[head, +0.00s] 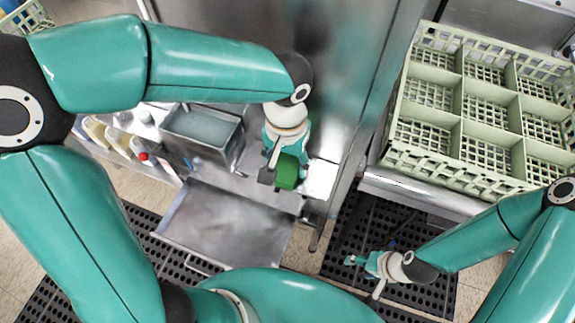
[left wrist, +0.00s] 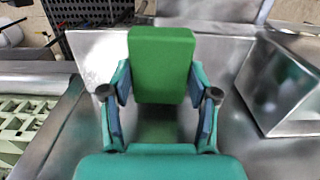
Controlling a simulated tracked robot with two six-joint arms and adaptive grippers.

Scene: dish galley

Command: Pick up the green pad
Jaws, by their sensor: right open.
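The green pad (head: 288,172) is a small block at the centre of the head view, above the steel counter. It also shows upright in the left wrist view (left wrist: 162,62). My left gripper (head: 282,174) comes down on it from above. Its two fingers lie against the pad's left and right sides in the left wrist view, shut on it. Whether the pad touches the counter is hidden. My right gripper (head: 363,273) is open and empty, low over the dark perforated mat, away from the pad.
A pale green compartment rack (head: 440,167) stands at the right. A steel bin (head: 203,140) stands left of the pad, also at right in the left wrist view (left wrist: 283,85). A steel panel (head: 225,228) lies in front. Bottles (head: 143,157) line the left edge.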

